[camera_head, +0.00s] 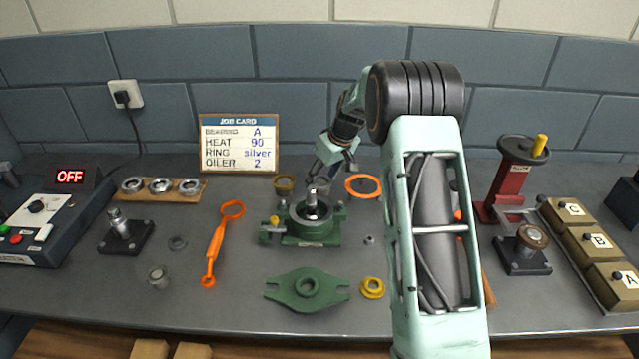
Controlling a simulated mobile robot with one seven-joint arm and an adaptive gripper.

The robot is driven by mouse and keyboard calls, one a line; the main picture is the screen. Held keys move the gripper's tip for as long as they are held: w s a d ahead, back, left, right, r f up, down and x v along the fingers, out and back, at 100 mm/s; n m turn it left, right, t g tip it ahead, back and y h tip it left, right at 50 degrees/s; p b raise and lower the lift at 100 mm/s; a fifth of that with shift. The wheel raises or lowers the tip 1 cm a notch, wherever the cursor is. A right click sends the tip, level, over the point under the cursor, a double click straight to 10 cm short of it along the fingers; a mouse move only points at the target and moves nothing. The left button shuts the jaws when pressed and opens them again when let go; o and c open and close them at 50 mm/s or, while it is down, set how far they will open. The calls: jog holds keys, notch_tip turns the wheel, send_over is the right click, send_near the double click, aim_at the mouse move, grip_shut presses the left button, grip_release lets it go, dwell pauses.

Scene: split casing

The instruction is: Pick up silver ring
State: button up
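No ring is labelled as silver. A small flat grey ring (178,243) lies on the bench at left, between the black-based post and the orange wrench-shaped tool. Three silvery ring-shaped parts (160,186) sit in a row on a wooden strip at the back left. My gripper (318,184) points down over the green casing half (311,222), just above or at the metal shaft standing in it. The fingers are small and partly merged with the shaft, so I cannot tell whether they are open or touch anything.
The job card (238,144) reads "RING silver". An orange tool (222,240), green casing cover (306,290), yellow ring (372,288), small grey cylinder (158,277) and orange ring (363,186) lie around the casing. A red press (508,180) stands right. My arm hides part of the bench.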

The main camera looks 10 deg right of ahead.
jog(key=c, duration=0.8)
jog(key=shift+r, duration=0.15)
